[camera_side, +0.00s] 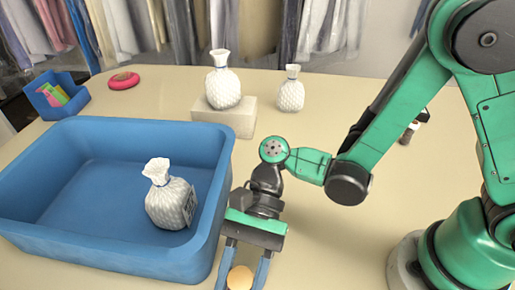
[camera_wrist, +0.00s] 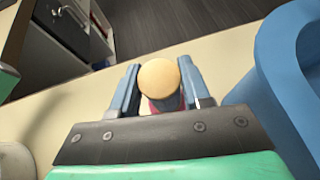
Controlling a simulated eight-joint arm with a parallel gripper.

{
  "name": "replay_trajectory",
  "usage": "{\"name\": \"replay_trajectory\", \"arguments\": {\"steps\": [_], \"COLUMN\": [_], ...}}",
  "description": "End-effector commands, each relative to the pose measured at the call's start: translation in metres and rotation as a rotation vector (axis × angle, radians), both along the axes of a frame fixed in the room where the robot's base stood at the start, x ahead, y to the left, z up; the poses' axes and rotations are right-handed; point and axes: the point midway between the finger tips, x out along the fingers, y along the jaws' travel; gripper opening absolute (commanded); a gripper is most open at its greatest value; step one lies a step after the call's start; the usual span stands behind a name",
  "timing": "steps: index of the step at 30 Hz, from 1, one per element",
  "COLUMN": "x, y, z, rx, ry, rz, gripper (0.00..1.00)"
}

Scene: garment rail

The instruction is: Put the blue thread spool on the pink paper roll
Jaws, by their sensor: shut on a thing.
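My gripper (camera_side: 242,275) is low at the front edge of the table, just right of the large blue tub. Its two blue fingers are shut on a small upright thing with a round tan top (camera_side: 240,278). In the wrist view, the tan top (camera_wrist: 159,77) sits between the fingers, with a dark pink-red side showing below it. No blue thread shows on it, so I cannot tell whether it is the task's spool. I cannot make out a blue spool or a pink paper roll elsewhere in view.
The blue tub (camera_side: 206,235) holds a white tied bag (camera_side: 170,200). Another bag (camera_side: 222,88) stands on a beige block (camera_side: 224,117), a third (camera_side: 289,94) on the table. A red disc (camera_side: 124,80) and small blue bin (camera_side: 45,101) lie back left. The middle table is clear.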

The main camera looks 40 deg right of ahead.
Motion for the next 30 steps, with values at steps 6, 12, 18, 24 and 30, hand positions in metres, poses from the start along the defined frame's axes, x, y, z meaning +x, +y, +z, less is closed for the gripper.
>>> {"name": "replay_trajectory", "arguments": {"steps": [6, 12, 18, 24, 30], "x": [0.0, 0.0, 0.0, 0.006, 0.027], "y": [0.0, 0.0, 0.0, -0.007, -0.037], "z": [-0.003, -0.003, -0.003, 0.002, 0.022], "rx": [0.0, 0.0, 0.0, 0.0, 0.0], "ry": [0.0, 0.0, 0.0, 0.001, 0.0], "rz": [0.0, 0.0, 0.0, -0.005, -0.008], "gripper": [0.0, 0.73, 0.73, 0.73, 0.73]}}
